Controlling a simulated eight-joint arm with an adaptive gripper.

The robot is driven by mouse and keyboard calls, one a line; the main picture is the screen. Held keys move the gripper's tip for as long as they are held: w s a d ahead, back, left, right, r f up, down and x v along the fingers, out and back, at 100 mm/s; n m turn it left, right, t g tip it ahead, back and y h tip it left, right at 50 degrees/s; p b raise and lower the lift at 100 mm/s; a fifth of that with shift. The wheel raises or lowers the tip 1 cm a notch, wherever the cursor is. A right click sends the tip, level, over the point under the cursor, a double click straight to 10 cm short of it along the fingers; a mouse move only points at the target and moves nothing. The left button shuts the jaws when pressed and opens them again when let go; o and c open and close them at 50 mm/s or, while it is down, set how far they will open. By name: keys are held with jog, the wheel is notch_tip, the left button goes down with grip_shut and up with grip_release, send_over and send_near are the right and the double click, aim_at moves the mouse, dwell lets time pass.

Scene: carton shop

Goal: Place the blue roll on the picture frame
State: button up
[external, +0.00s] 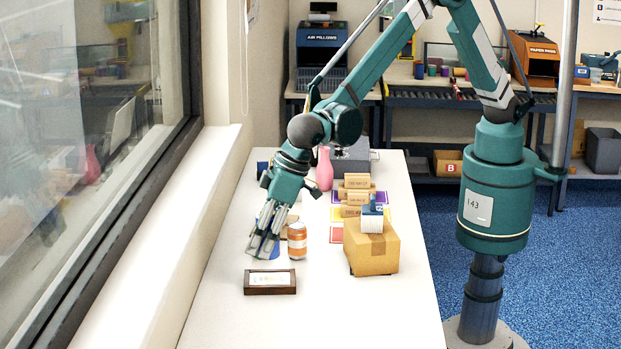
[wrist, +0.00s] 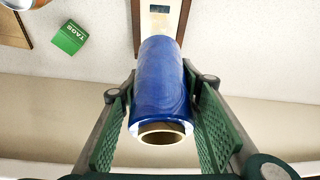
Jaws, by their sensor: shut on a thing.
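The blue roll (wrist: 160,85) is a shiny blue cylinder with a brown cardboard core showing at its near end in the wrist view. My gripper (external: 263,250) is shut on it, with a green ridged pad on each side. In the external view the fingers largely hide the roll, and blue shows between them. The picture frame (external: 270,290) has a dark brown wooden border and a pale centre. It lies on the white table, in front of my gripper in the external view. In the wrist view part of the frame (wrist: 184,22) shows beyond the roll, which hides the rest.
An orange jar (external: 297,241) stands just right of my gripper. A cardboard box (external: 372,256) with a blue-and-white item on top is further right. A pink vase (external: 324,170) stands behind. A green tags box (wrist: 69,34) shows in the wrist view. The table's front is clear.

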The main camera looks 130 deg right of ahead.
jog(key=shift+f, duration=1.35)
jog(key=shift+f, duration=1.85)
jog(key=shift+f+b, duration=0.2)
jog(key=shift+b, duration=0.1)
jog(key=o, duration=1)
jog(key=shift+r, duration=0.15)
jog(key=shift+p+v, duration=0.45)
jog(key=shift+v, duration=5.6)
jog(key=shift+d, duration=0.1)
